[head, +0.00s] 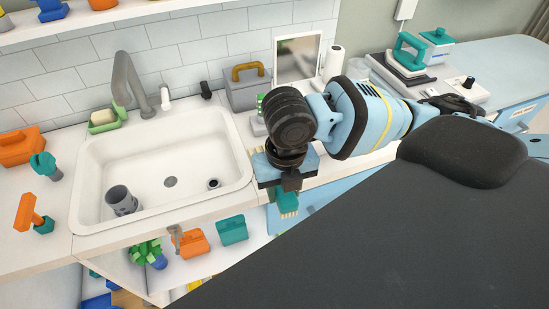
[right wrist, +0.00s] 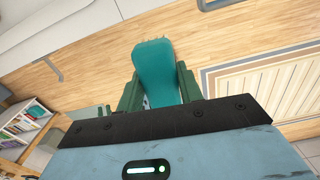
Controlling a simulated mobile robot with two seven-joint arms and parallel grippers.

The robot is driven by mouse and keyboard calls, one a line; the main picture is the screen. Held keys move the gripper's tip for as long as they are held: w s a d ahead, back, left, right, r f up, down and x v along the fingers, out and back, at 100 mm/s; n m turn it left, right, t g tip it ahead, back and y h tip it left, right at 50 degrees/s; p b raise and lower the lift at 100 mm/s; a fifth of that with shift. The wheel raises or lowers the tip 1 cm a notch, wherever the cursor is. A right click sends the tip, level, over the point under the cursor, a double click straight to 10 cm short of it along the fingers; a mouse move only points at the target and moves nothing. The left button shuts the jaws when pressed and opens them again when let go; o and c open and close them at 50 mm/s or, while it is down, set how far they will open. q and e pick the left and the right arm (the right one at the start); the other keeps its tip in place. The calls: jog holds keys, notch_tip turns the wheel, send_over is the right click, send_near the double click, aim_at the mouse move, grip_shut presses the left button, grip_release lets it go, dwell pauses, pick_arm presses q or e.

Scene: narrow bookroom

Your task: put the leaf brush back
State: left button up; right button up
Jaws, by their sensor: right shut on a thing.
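The leaf brush is most likely the teal piece (head: 287,203) with pale bristle tips below my right gripper (head: 290,184) in the head view. In the right wrist view the gripper (right wrist: 158,92) is shut on this teal piece (right wrist: 157,68), a rounded paddle shape between its two dark green fingers. It is held in the air near the counter's front edge, right of the sink. The arm hides part of it in the head view. My left gripper is not in view.
The white sink (head: 140,172) holds a grey cup (head: 122,200). A grey toolbox (head: 246,90) and a tablet (head: 298,60) stand behind the arm. Below the counter front are an orange box (head: 193,243), a teal box (head: 232,230) and a plant (head: 146,251). The wrist view shows wooden floor (right wrist: 90,70).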

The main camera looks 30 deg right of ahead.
jog(key=shift+n, duration=0.5)
jog(key=w+d, duration=0.2)
jog(key=w, duration=0.2)
jog(key=w+d+f, duration=0.1)
jog(key=w+d, duration=0.1)
jog(key=w, duration=0.3)
jog(key=w+d, duration=0.3)
jog(key=w, duration=0.1)
jog(key=shift+w+d+f+b, duration=0.15)
jog(key=shift+f+b, duration=0.1)
jog(key=shift+b, duration=0.15)
jog(key=shift+w, duration=0.1)
jog(key=shift+w+d, duration=0.15)
jog(key=shift+w, duration=0.1)
jog(key=shift+f, duration=1.75)
jog(key=shift+f, duration=0.2)
jog(key=o, duration=0.9)
